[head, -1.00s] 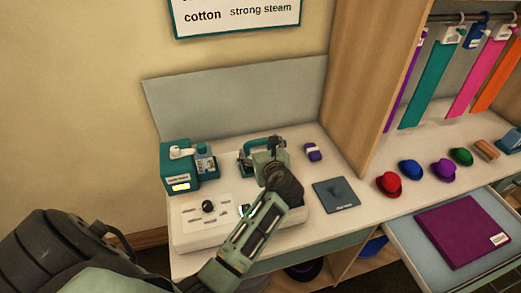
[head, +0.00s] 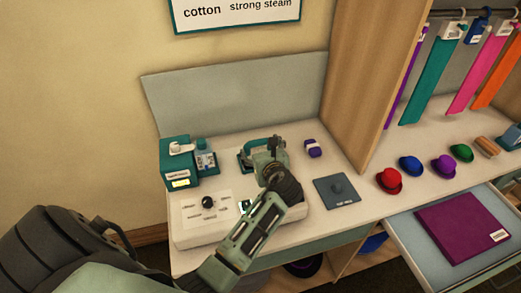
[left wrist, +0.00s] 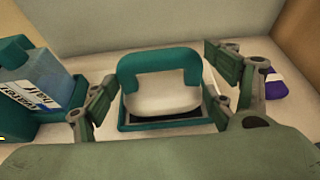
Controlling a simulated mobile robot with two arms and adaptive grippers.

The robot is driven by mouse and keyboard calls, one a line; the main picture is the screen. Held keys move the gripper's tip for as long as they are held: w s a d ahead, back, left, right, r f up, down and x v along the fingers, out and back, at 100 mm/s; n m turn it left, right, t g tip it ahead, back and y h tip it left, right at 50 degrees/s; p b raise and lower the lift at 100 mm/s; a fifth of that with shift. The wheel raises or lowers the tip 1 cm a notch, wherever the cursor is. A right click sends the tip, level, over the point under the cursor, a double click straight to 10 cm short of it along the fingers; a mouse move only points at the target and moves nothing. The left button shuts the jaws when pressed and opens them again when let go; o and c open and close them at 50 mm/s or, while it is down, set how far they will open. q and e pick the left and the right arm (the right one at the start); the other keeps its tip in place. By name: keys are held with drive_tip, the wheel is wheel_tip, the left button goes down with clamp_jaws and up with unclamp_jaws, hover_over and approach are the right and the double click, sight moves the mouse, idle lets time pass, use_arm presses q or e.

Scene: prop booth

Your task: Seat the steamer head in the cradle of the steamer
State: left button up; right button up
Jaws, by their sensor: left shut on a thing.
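The steamer head has a teal loop handle (head: 262,143) and a pale grey-white body, which shows best in the left wrist view (left wrist: 160,98). My left gripper (head: 268,160) is shut on it, with a finger on each side of it in the left wrist view (left wrist: 160,92). A teal-rimmed dark cradle (left wrist: 165,124) shows right below the body. I cannot tell whether the body rests fully in it. The white steamer base (head: 190,236) with a black dial stands in front. My gripper and forearm hide part of the base and cradle. My right gripper is out of view.
A teal box (head: 178,165) with a lit display and a blue labelled bottle (head: 205,159) stand left of the cradle. A purple-white object (head: 312,148) and a dark grey pad (head: 337,191) lie to the right. Several small hats and an open drawer (head: 405,255) are farther right.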

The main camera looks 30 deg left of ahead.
use_arm(q)
drive_tip(key=shift+f, duration=0.5)
idle(0.3)
drive_tip(key=o, duration=1.7)
drive_tip(key=shift+o, duration=0.5)
drive_tip(key=shift+f, duration=0.15)
drive_tip(key=shift+s, duration=0.1)
drive_tip(key=v, duration=1.2)
drive_tip(key=shift+r, duration=0.2)
drive_tip(key=shift+f, duration=0.1)
